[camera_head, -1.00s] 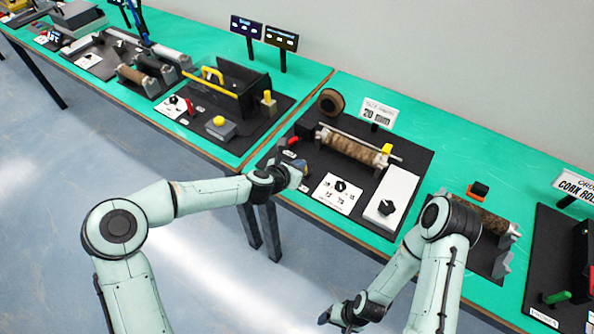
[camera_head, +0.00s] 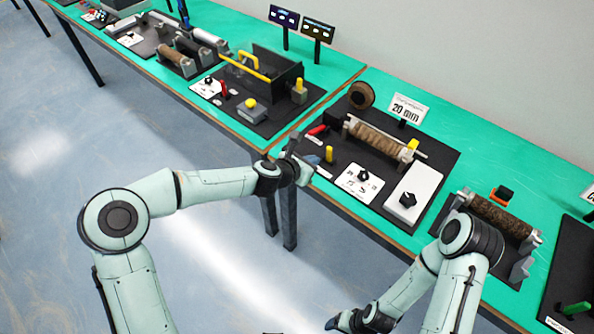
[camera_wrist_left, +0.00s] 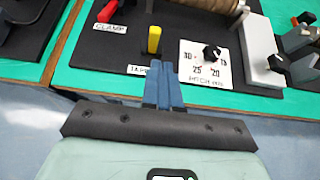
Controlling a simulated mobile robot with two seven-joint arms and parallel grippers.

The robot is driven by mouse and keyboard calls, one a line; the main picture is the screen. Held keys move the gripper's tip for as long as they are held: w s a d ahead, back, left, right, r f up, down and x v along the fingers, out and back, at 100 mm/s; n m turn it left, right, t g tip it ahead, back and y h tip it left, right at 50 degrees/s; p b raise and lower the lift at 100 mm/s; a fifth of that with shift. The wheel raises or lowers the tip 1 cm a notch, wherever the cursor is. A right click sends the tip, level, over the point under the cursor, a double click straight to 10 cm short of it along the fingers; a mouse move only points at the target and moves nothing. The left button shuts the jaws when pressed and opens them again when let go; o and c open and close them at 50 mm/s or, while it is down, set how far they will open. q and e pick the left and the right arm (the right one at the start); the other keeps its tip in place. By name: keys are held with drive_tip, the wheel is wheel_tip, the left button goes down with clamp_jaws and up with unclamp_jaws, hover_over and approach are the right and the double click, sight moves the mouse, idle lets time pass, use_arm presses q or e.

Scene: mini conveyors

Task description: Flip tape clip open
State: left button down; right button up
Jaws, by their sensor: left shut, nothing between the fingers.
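A small yellow lever (camera_head: 329,155) stands upright at the front left of the black station board. In the left wrist view this yellow lever (camera_wrist_left: 154,40) is just beyond my fingertips, behind a white label that my fingers partly cover.
A red lever (camera_wrist_left: 108,11) labelled CLAMP is left of the yellow one. A dial card (camera_head: 360,184), a white box with a black knob (camera_head: 412,196) and a brown roll (camera_head: 378,140) are to the right. Another station board (camera_head: 252,108) is left, past a table seam.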

use_arm(q)
drive_tip(key=b+v, duration=0.1)
drive_tip(key=v, duration=0.5)
drive_tip(key=shift+w+a+r, duration=0.15)
drive_tip(key=shift+w+r, duration=0.05)
drive_tip(key=shift+r, duration=0.1)
